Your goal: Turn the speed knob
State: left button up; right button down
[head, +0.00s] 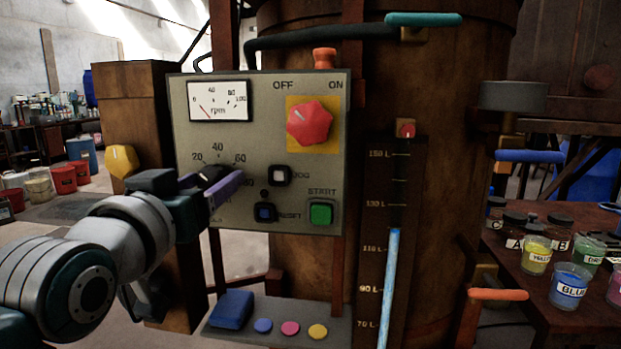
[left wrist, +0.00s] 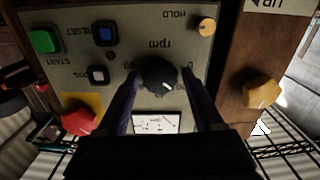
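The speed knob (left wrist: 158,75) is a dark round knob with a white mark, below the "rpm" lettering in the upside-down left wrist view. In the head view the knob (head: 212,171) is partly hidden by my left gripper (head: 211,184), under the 20–40–60 scale. The gripper's two purple fingers (left wrist: 160,84) stand on either side of the knob, open, with what look like narrow gaps; contact is not clear. The control panel (head: 260,140) carries an rpm meter (head: 219,101) whose needle points near the low end. My right gripper is not in view.
Near the knob are a white jog button (head: 279,175), a blue reset button (head: 265,212) and a green start button (head: 320,212). A red switch (head: 310,122) sits above. A yellow knob (head: 121,160) is on the left post. A table with jars (head: 570,287) stands right.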

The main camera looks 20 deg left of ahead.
pick_arm(q)
grip_shut()
dwell(0.3)
jog(key=shift+m, duration=0.3)
jog(key=shift+r+m+p, duration=0.15)
jog(key=shift+m+p, duration=0.65)
jog(key=shift+p, duration=0.1)
jog(key=shift+m+p, duration=0.7)
jog(key=shift+m, duration=0.5)
jog(key=m+p, duration=0.1)
jog(key=m, duration=0.1)
jog(key=shift+m, duration=0.3)
jog(key=shift+d+m, duration=0.1)
jog(key=shift+m, duration=1.2)
jog(key=shift+f, duration=0.2)
